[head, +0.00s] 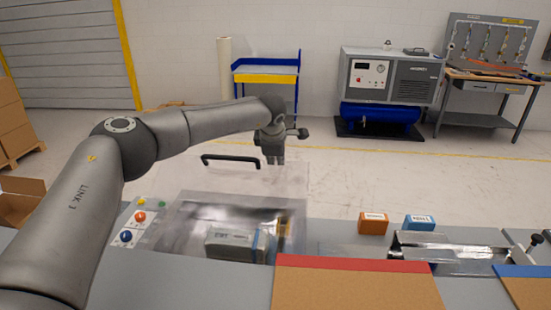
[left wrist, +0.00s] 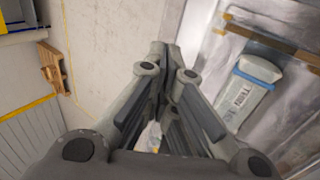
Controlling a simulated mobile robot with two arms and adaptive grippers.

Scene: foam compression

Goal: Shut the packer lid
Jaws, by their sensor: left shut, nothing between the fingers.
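The packer (head: 147,238) stands at the front left of the bench, with its metal chamber open to view. Its clear lid (head: 290,185) is raised, with a black handle (head: 230,160) along its top edge. A grey package with a blue band (head: 228,243) lies in the chamber; it also shows in the left wrist view (left wrist: 243,92). My left gripper (head: 273,161) points down at the lid's upper edge, right of the handle. Its fingers (left wrist: 172,50) are together and empty. Whether it touches the lid cannot be told. My right gripper is not in view.
An orange box (head: 373,223) and a blue box (head: 419,223) stand right of the packer. A red-edged cardboard panel (head: 355,285) is at the front. A metal fixture (head: 450,250) is at the right. Open floor lies behind the bench.

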